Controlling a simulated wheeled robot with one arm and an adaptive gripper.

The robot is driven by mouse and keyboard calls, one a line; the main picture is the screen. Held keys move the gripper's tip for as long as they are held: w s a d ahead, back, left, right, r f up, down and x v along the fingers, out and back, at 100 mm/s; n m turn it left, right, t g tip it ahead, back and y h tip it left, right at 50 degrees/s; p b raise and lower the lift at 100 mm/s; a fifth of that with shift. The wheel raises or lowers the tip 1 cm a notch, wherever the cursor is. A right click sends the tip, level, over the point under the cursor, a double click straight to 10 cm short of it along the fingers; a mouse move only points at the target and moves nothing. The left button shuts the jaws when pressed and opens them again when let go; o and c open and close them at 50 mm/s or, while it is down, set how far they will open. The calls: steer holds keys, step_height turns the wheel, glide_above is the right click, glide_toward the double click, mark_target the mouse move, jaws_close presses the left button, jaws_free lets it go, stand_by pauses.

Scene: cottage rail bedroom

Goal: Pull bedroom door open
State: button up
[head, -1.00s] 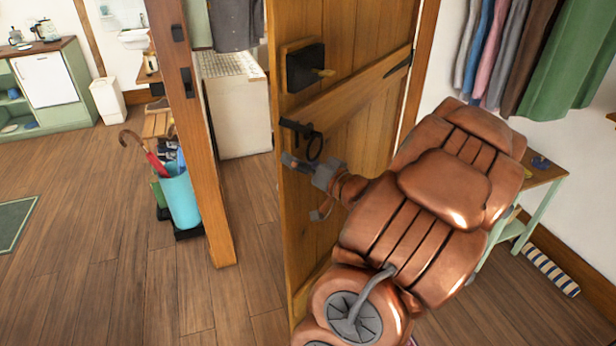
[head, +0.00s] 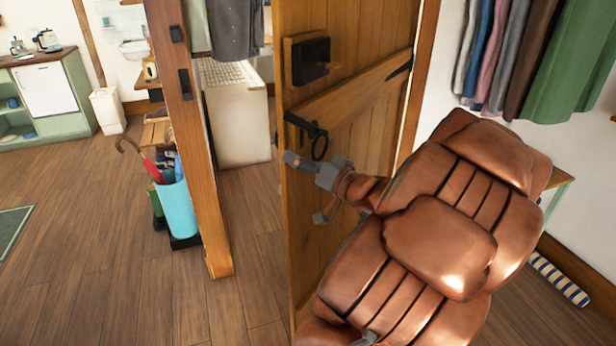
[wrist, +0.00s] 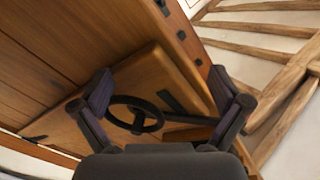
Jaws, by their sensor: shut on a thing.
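The plank bedroom door (head: 345,110) stands ajar, with a gap between its free left edge and the door post (head: 198,150). A black latch with a ring handle (head: 320,146) is on its face; the ring also shows in the wrist view (wrist: 135,114). A black lock box (head: 306,62) with a knob sits above. My gripper (head: 303,186) is at the door's free edge, just below the ring. In the wrist view its fingers (wrist: 166,100) are wide apart, one before the door face and one by the edge. It is shut on the door; the exact contact is unclear.
An umbrella stand (head: 178,208) is left of the post. Hanging clothes (head: 520,60) and a rolled striped cushion (head: 558,278) are at right, beyond my arm.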

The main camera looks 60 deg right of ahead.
steer(key=shift+s+a+r+b, duration=0.1)
steer(key=shift+s+a+b, duration=0.4)
steer(key=shift+b, duration=1.15)
steer(key=shift+s+a+b, duration=0.3)
steer(key=shift+s+a, duration=0.6)
steer(key=shift+s, duration=0.3)
